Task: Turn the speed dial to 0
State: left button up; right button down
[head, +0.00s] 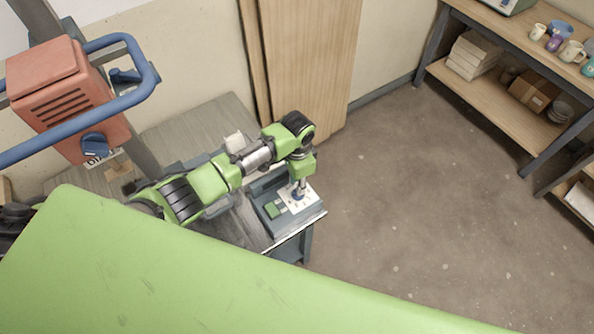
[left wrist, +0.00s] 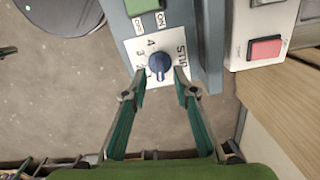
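The speed dial (left wrist: 158,63) is a dark blue knob on a white plate (left wrist: 137,50) with printed marks; 4, 3 and what looks like STOP show around it in the left wrist view. A lighter pointer mark seems to face down toward my gripper. My left gripper (left wrist: 161,84) is open, its two fingertips just below and on either side of the dial, apart from it as far as I can tell. In the head view my left gripper (head: 298,188) hangs over the white plate (head: 301,203), hiding most of the dial. My right gripper is not in view.
A green button (head: 273,210) sits beside the plate. A white box with a red button (left wrist: 265,48) stands to the right in the left wrist view. A red machine with a blue bar (head: 62,90) is at left. Shelves (head: 500,85) stand far right; the floor between is clear.

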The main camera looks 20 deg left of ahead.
pick_arm(q)
notch_tip(320, 180, up, 8)
jog(key=shift+r, duration=0.15)
dwell(0.6)
